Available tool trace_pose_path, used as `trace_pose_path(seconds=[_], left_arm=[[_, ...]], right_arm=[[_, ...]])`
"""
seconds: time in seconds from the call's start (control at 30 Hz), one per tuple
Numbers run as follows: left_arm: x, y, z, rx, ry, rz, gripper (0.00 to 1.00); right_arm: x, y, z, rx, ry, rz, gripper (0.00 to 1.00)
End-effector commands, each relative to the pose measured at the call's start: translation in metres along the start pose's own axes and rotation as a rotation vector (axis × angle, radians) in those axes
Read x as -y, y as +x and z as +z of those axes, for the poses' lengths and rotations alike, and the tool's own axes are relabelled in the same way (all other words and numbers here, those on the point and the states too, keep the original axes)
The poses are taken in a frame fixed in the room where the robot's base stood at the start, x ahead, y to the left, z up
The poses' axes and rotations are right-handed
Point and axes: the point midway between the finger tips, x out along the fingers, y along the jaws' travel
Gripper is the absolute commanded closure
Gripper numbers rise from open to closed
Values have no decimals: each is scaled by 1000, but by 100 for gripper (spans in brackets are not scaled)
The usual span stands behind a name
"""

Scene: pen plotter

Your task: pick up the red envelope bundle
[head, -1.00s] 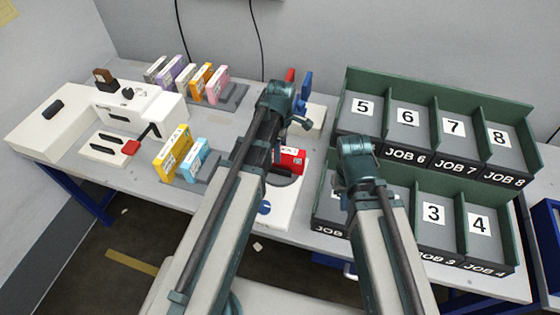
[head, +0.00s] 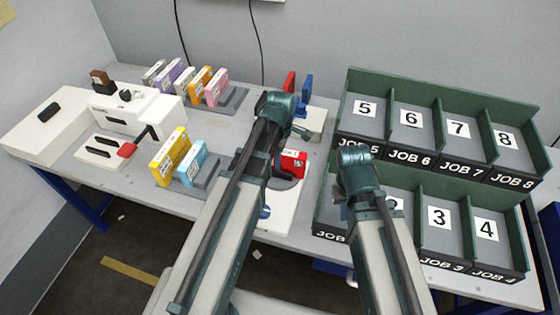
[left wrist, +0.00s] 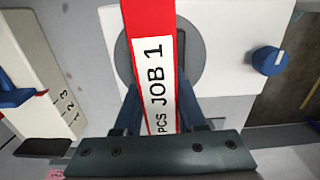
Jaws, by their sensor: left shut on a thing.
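The red envelope bundle (head: 294,164) has a white label and stands at the round grey plate of a white device (head: 282,215), partly hidden behind my left arm. In the left wrist view the bundle (left wrist: 157,75) reads "JOB 1" and runs up between the fingers. My left gripper (left wrist: 160,108) is shut on it, a finger on each side. I cannot tell whether the bundle touches the plate. In the head view the left fingers are hidden by the arm. My right gripper (head: 345,205) is over the front green trays, its fingers mostly hidden.
Green sorting trays (head: 440,172) with numbered compartments stand to the right. Yellow (head: 170,155) and light blue (head: 190,163) bundles stand in a holder to the left. More bundles (head: 183,80) and a white plotter (head: 95,115) are further left. A blue knob (left wrist: 268,60) sits beside the plate.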

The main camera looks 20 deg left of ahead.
Motion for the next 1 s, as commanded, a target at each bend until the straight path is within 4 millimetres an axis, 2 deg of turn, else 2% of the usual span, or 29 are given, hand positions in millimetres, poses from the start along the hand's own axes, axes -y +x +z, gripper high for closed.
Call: trace_pose_path(seconds=[0.37,0.57,0.77,1.0], left_arm=[[0,-1,0,0,0,0,100],[0,-11,0,0,0,0,100],[0,-34,0,0,0,0,100],[0,-73,0,0,0,0,100]], right_arm=[[0,-1,0,0,0,0,100],[-1,-11,1,0,0,0,100],[-3,-34,2,0,0,0,100],[-7,-72,4,0,0,0,100]])
